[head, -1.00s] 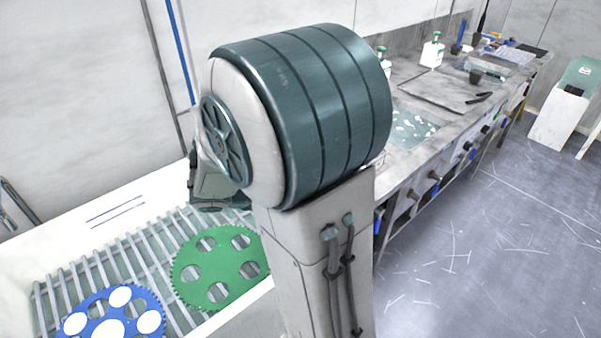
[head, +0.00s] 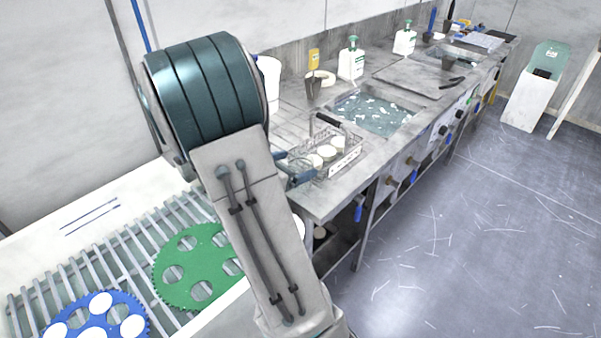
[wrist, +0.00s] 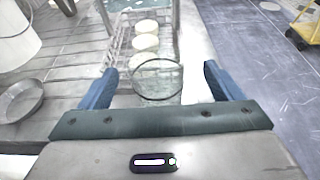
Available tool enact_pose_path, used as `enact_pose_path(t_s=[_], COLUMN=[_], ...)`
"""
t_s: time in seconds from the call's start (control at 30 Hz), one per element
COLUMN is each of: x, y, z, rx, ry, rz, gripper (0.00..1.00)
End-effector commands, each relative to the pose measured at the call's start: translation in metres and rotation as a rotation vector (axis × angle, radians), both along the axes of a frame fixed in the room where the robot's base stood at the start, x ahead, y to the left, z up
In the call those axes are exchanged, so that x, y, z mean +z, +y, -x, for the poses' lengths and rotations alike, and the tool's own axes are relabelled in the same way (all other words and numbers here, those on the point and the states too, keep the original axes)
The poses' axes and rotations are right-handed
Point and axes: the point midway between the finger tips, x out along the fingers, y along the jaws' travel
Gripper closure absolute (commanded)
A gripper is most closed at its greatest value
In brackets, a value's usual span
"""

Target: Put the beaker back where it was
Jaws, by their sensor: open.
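A clear glass beaker (wrist: 158,80) stands in the wrist view, seen from above, at the near end of a wire basket. My gripper (wrist: 160,69) is open, with one blue finger on each side of the beaker and a gap visible on both sides. In the head view my gripper (head: 297,172) shows only in part beside the counter's near end, behind my arm.
A wire basket (head: 340,164) holding several white discs stands on the counter (head: 325,200). A metal bowl (wrist: 20,101) and a white bucket (wrist: 14,38) are at left in the wrist view. A sink of water (head: 375,115) lies beyond the basket. Floor is open at right.

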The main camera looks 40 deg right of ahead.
Motion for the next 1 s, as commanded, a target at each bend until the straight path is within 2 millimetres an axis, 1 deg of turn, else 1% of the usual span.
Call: enact_pose_path(t_s=[0.2, 0.3, 0.43, 0.63, 0.67, 0.7, 0.77, 0.8, 0.87, 0.9, 1.0], x=[-0.004, -0.009, -0.012, -0.012, -0.012, -0.012, -0.012, -0.012, -0.012, -0.011, -0.011], y=[-0.030, -0.042, -0.048, -0.048, -0.048, -0.048, -0.048, -0.048, -0.048, -0.048, -0.048], z=[-0.005, -0.007, -0.007, -0.008, -0.008, -0.008, -0.008, -0.008, -0.008, -0.008, -0.008], rx=[-0.004, -0.003, -0.002, -0.001, -0.001, -0.001, -0.001, -0.001, -0.001, -0.001, -0.001], ry=[0.002, 0.002, 0.001, 0.000, 0.000, 0.000, 0.000, 0.000, 0.000, -0.001, -0.001], rz=[0.001, 0.001, -0.001, -0.001, -0.001, -0.001, -0.001, -0.001, -0.001, 0.000, 0.000], gripper=[0.14, 0.14, 0.14, 0.14, 0.22, 0.33, 0.50, 0.61, 0.62, 0.66, 0.66])
